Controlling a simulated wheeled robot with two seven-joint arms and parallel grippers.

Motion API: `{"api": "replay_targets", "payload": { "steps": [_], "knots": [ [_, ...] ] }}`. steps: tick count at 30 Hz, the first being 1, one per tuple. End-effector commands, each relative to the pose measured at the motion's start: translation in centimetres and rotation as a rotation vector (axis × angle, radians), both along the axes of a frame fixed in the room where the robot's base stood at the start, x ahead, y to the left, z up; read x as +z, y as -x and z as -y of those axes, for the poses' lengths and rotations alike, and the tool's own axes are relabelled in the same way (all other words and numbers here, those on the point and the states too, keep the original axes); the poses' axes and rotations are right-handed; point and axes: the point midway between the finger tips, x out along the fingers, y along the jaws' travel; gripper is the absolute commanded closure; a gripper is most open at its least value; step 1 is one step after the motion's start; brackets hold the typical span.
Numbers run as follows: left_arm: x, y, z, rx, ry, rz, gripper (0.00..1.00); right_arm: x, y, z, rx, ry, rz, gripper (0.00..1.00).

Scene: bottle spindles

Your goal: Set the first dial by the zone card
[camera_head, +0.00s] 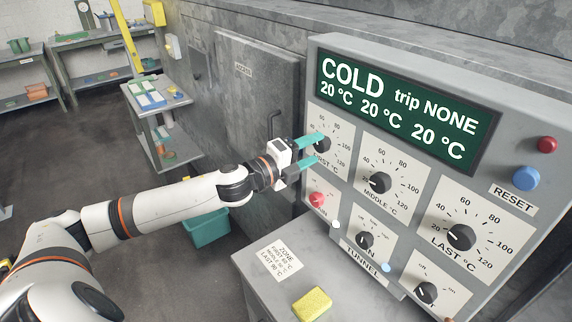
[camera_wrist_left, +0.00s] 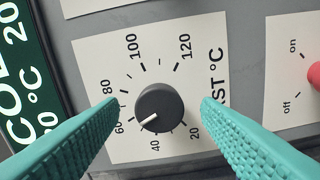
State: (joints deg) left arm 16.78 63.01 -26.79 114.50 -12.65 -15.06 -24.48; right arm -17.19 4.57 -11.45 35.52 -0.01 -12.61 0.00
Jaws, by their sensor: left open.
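The first dial (camera_head: 322,145) is a black knob at the left of the grey panel (camera_head: 325,90). In the left wrist view the dial (camera_wrist_left: 163,100) has its white pointer between 40 and 60. My left gripper (camera_head: 320,150) is open, with teal fingers on either side of the dial. In the left wrist view the left gripper (camera_wrist_left: 160,104) shows a gap between each finger and the knob. The zone card (camera_head: 279,261) lies on the grey ledge; it lists first, middle and last, but its numbers are too small to read surely. My right gripper is not in view.
The display (camera_head: 395,105) reads COLD, trip NONE, and 20 °C three times. The middle dial (camera_head: 380,182), last dial (camera_head: 461,237), red switch (camera_head: 317,199) and tunnel knob (camera_head: 365,239) are nearby. A yellow sponge (camera_head: 312,304) lies on the ledge (camera_head: 255,293).

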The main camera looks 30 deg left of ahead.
Motion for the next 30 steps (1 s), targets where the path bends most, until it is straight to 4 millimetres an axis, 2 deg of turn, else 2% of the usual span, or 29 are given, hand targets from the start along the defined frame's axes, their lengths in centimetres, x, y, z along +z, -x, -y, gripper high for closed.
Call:
{"api": "replay_targets", "payload": {
  "steps": [1, 3, 11, 21, 30],
  "knots": [
    [-0.7, 0.8, -0.3, 0.0, -0.005, -0.004, 0.42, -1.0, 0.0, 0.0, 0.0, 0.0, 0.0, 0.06],
    [-0.8, 1.9, -0.7, 0.0, -0.004, -0.005, 0.42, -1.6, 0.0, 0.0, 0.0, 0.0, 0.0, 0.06],
    [-0.6, 4.8, -1.5, -0.002, -0.005, -0.004, 0.42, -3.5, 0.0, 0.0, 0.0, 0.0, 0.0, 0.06],
    [-0.4, 7.0, -2.3, -0.003, -0.002, -0.006, 0.42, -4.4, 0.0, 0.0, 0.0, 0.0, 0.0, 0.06],
    [-0.2, 8.6, -2.9, -0.002, 0.001, -0.003, 0.42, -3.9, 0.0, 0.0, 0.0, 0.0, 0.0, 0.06]
  ]
}}
